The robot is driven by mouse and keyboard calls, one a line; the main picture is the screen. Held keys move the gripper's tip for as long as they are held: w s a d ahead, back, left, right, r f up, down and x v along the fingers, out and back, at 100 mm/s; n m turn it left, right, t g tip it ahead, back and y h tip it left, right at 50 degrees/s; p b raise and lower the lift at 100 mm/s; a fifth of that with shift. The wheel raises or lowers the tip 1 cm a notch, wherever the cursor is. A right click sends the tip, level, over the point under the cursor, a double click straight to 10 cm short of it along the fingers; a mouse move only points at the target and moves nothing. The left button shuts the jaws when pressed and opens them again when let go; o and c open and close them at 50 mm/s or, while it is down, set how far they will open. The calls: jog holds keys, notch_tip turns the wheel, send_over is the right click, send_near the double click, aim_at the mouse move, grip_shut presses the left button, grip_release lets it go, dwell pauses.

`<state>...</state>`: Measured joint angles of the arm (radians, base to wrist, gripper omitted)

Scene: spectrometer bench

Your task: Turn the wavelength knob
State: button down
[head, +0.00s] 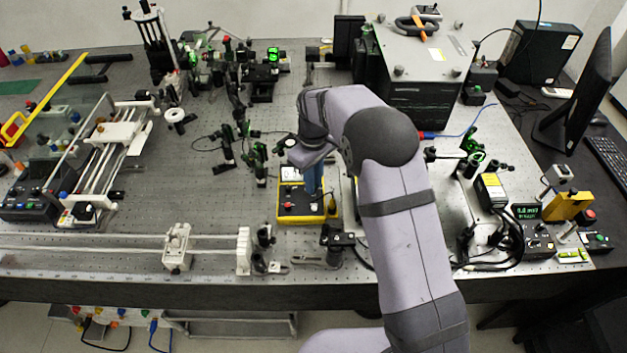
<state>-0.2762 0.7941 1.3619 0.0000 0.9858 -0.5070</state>
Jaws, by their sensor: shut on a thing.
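A yellow-framed box with a dark top panel (298,214) stands on the perforated bench near the middle of the head view. It carries a red button and small dark controls. My gripper (313,192) points down onto the right part of this panel, below my bent grey arm. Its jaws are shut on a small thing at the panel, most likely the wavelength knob. The knob itself is hidden by the gripper and cannot be made out.
Optical mounts (259,158) stand close to the left of the arm. A large grey-topped instrument (425,50) is at the back right. A white rail carriage (177,246) and a post mount (336,240) stand in front. A monitor (578,95) is at far right.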

jog(key=c, duration=1.7)
grip_release()
notch_tip(320, 180, up, 7)
jog(key=shift+b, duration=1.2)
jog(key=shift+r, duration=0.2)
jog(key=shift+r, duration=0.1)
